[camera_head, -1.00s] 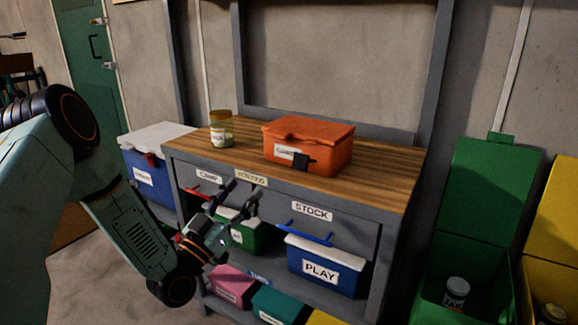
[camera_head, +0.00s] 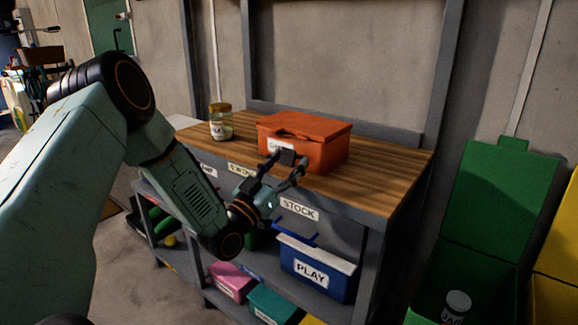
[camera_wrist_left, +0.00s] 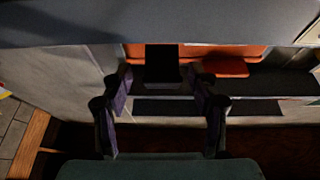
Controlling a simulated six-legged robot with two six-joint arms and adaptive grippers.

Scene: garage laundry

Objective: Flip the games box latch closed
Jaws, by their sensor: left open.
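The orange games box (camera_head: 325,150) stands on the wooden bench top with its lid down. Its dark latch (camera_head: 287,157) sticks out at the front, beside a white label. My left gripper (camera_head: 286,161) is open in front of the box, its fingers on either side of the latch. In the left wrist view, the black latch (camera_wrist_left: 162,64) lies between the spread fingers (camera_wrist_left: 160,82), with the orange box (camera_wrist_left: 226,67) behind. I cannot tell whether the fingers touch the latch. My right gripper is not in view.
A jar (camera_head: 220,123) with a yellow lid stands left of the box on the bench top (camera_head: 385,165). Below are a STOCK drawer (camera_head: 299,210) and a blue PLAY bin (camera_head: 315,270). An open green bin (camera_head: 495,200) stands at right.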

